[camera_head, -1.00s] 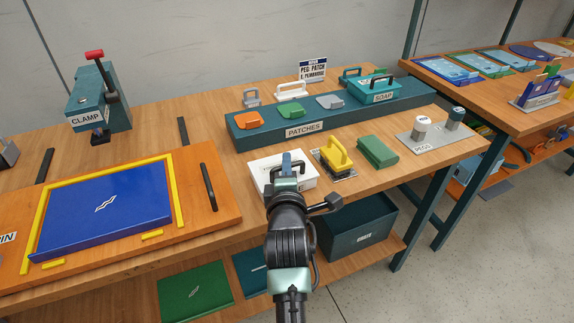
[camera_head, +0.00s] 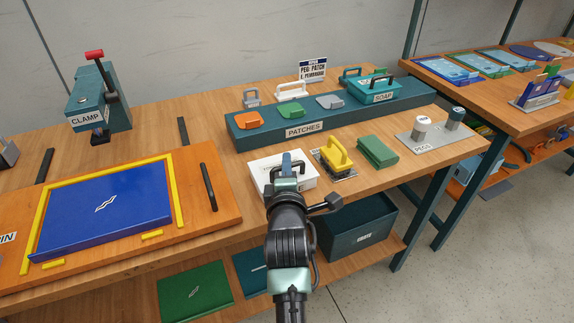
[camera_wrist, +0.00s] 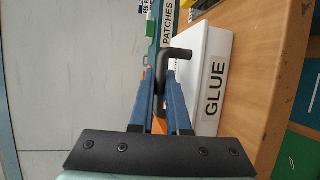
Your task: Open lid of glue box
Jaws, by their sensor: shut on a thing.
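The white glue box (camera_head: 264,178) stands on the wooden bench, partly hidden behind my gripper in the head view. In the wrist view the white box (camera_wrist: 212,68) bears the label GLUE, and its dark lid handle (camera_wrist: 176,57) lies between my blue fingers. My gripper (camera_head: 287,163) is at the box; in the wrist view its fingertips (camera_wrist: 167,76) are shut on the lid handle. The lid looks seated on the box, though the arm hides part of the seam.
A yellow-handled brush (camera_head: 336,155) and a green block (camera_head: 377,152) stand just right of the box. Behind is the teal patches stand (camera_head: 300,121). A board with a blue panel (camera_head: 106,207) lies left. A peg plate (camera_head: 435,136) is farther right.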

